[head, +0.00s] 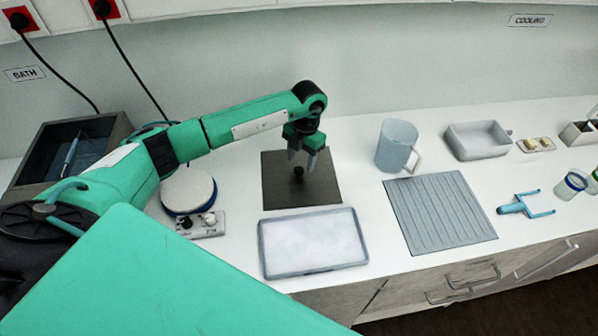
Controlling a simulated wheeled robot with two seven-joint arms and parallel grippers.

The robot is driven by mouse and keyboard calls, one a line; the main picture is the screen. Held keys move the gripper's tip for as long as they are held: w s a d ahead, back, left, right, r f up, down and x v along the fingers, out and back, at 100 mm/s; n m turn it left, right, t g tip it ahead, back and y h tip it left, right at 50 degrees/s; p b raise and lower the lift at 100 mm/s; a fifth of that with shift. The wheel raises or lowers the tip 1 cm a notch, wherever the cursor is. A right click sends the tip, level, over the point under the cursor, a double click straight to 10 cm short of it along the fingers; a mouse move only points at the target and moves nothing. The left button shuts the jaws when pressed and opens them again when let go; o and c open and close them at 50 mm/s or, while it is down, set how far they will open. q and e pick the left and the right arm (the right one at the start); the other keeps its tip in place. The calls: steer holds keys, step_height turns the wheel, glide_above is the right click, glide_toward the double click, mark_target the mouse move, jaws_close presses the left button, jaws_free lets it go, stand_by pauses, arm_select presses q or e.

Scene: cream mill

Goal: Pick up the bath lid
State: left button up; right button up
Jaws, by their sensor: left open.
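The bath lid (320,190) is a dark square plate with a small black knob (298,172) at its middle. It lies flat on the white counter, near the centre of the head view. My left gripper (302,160) points down over the lid, close above the knob, with its fingers apart and nothing visible between them. Whether the fingertips reach the knob's sides cannot be told. The bath (112,128) is a dark open box at the left under the BATH sign, partly hidden by my left arm. My right gripper is not in view.
A pale tray (313,270) lies just in front of the lid. A round white-topped device (188,190) stands left of it. A jug (397,146), ridged grey mat (438,213), grey bin (478,140) and blue forked tool (525,204) are to the right.

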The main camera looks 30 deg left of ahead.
mark_target(299, 170)
arm_select(q)
steer(key=shift+s+a+f+p, duration=0.15)
steer(key=shift+f+p, duration=0.1)
steer(key=shift+f, duration=0.55)
steer(key=shift+s+d+f+p, duration=0.15)
steer(key=shift+f+p, duration=0.1)
steer(key=shift+f, duration=0.5)
steer(key=shift+a, duration=0.1)
steer(key=c, duration=1)
steer(key=shift+r, duration=0.15)
